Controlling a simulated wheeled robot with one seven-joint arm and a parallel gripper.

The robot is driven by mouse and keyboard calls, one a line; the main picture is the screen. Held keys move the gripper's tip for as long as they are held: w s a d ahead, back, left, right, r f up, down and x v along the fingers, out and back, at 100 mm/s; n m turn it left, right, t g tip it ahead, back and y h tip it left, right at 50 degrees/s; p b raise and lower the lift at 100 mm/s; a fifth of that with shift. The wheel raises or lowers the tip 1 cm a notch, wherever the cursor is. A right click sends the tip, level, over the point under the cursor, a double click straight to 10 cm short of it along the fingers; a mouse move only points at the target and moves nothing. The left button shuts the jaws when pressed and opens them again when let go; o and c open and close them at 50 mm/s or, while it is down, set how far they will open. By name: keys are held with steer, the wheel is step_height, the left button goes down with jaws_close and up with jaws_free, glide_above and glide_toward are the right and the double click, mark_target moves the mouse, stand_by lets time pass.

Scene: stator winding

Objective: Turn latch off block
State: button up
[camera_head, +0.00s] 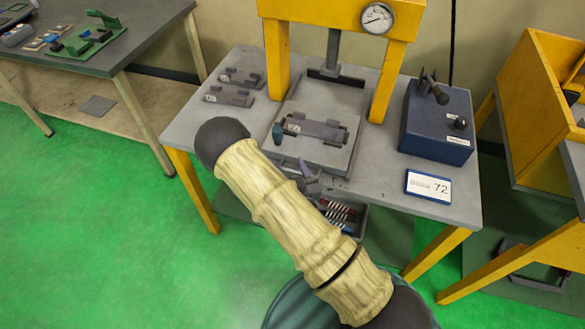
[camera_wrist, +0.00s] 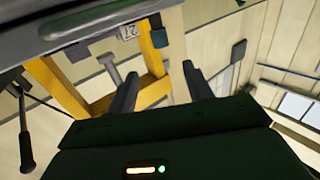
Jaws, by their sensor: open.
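A grey block (camera_head: 315,130) with clamp-like ends and a small white label lies on a raised grey plate (camera_head: 313,158) under the yellow press. A small dark teal upright piece (camera_head: 277,134), which may be the latch, stands at its left front corner. I cannot tell whether it touches the block. My gripper (camera_head: 308,182) is in front of the plate, partly hidden by my arm. In the wrist view its two fingers (camera_wrist: 162,88) are spread with nothing between them. A dark green piece (camera_wrist: 171,43) shows beyond them there; I cannot tell whether it is the latch.
A yellow press frame (camera_head: 278,55) with a gauge (camera_head: 377,18) stands over the plate. Two grey parts (camera_head: 228,96) lie at the left. A bin (camera_head: 350,214) hangs below the front edge.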

steer(key=p+v, duration=0.1)
steer(key=v, duration=0.1)
steer(key=shift+s+p, duration=0.3)
steer(key=shift+s, duration=0.1)
